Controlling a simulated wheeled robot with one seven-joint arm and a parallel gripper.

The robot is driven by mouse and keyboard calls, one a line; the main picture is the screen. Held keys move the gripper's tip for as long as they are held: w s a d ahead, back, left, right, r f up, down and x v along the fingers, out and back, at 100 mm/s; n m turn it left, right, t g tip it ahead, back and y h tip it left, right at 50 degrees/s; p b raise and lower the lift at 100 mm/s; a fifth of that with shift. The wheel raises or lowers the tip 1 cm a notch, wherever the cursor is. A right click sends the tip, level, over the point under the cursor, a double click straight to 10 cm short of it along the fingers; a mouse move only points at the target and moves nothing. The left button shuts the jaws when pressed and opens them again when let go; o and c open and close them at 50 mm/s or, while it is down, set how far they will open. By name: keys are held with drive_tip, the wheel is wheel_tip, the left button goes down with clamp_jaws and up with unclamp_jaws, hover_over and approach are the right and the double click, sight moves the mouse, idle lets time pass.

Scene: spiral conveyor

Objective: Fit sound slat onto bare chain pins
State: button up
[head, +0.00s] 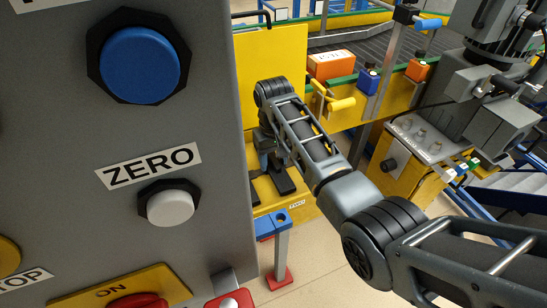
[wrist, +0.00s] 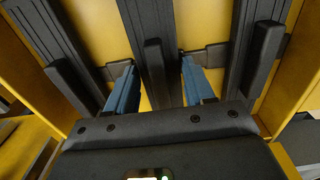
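In the wrist view, several dark ribbed slats lie side by side in a yellow tray: a left slat (wrist: 48,28), a middle slat (wrist: 150,18) and a right slat (wrist: 250,30). Each has a raised dark bar along it. My gripper (wrist: 156,72) is open, with its blue-padded fingers apart on either side of the middle slat. Yellow shows between the left finger and that slat; I cannot tell whether the right finger touches it. In the head view my gripper (head: 277,172) is low at the yellow tray (head: 264,194), partly hidden by my arm. No bare chain pins are distinguishable.
A grey control panel (head: 215,100) with a blue button (head: 140,64) and a white ZERO button (head: 170,207) fills the left. Behind is the dark conveyor (head: 372,44) with an orange box (head: 331,65). A blue-topped stand (head: 281,222) is near the tray.

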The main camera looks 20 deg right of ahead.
sight(274, 158)
drive_tip(key=o, duration=0.4)
drive_tip(key=shift+r, duration=3.9)
